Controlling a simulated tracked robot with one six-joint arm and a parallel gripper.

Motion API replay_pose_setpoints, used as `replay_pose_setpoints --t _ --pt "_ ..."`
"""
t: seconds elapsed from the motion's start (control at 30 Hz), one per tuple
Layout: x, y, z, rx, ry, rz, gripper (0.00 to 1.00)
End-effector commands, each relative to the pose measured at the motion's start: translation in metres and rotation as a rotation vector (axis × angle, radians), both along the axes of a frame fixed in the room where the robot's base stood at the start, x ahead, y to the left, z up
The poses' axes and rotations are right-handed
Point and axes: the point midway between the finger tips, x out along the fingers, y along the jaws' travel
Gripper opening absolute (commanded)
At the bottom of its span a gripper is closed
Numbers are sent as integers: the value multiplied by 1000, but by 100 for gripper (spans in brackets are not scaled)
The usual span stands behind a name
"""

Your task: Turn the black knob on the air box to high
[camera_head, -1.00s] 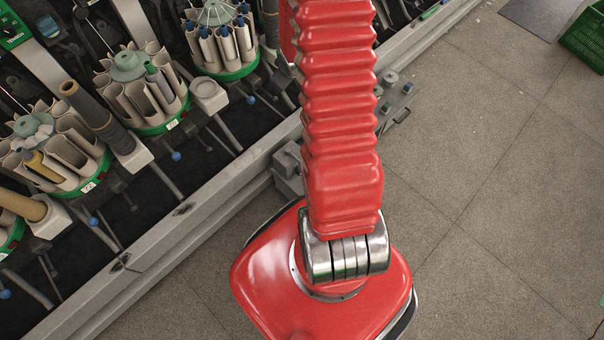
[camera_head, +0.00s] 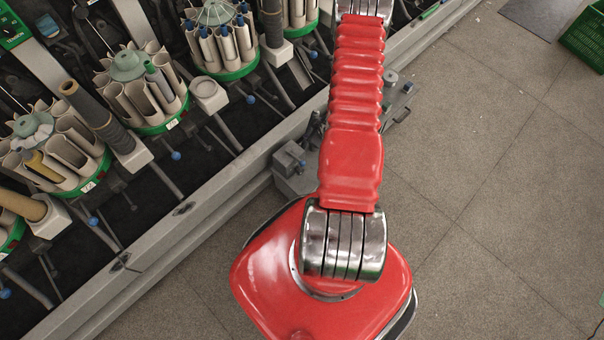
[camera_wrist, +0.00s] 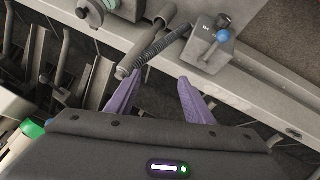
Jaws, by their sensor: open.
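In the wrist view a small grey box (camera_wrist: 203,52) sits on the machine's grey rail at the upper right. A small black knob (camera_wrist: 224,20) shows on its far side, beside a blue ball-topped part (camera_wrist: 222,36). I cannot read the knob's setting. My gripper (camera_wrist: 160,77) has two purple fingers spread apart with nothing between them. The fingertips point toward the rail, left of and below the box in the picture, apart from the knob. In the head view my gripper is out of the picture beyond the top edge, and I cannot tell which box is this one.
A coiled black hose (camera_wrist: 160,46) runs close to the fingertips, by a grey cylinder. Grey boxes with blue parts (camera_head: 397,96) (camera_head: 290,160) stand along the rail in the head view. Winding units with cones (camera_head: 145,95) fill the left.

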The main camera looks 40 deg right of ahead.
Motion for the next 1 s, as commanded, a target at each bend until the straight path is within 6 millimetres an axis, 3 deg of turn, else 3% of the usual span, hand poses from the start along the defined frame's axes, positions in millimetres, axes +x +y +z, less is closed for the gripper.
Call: replay_pose_setpoints --t 0.2,0.6,0.8,1.0 --pt "-32 14 -51 23 -36 -2 48" --pt "-88 59 -125 58 -126 -25 48" --pt "-110 85 -150 70 -172 -44 48" --pt "-118 95 -158 71 -194 -54 48"
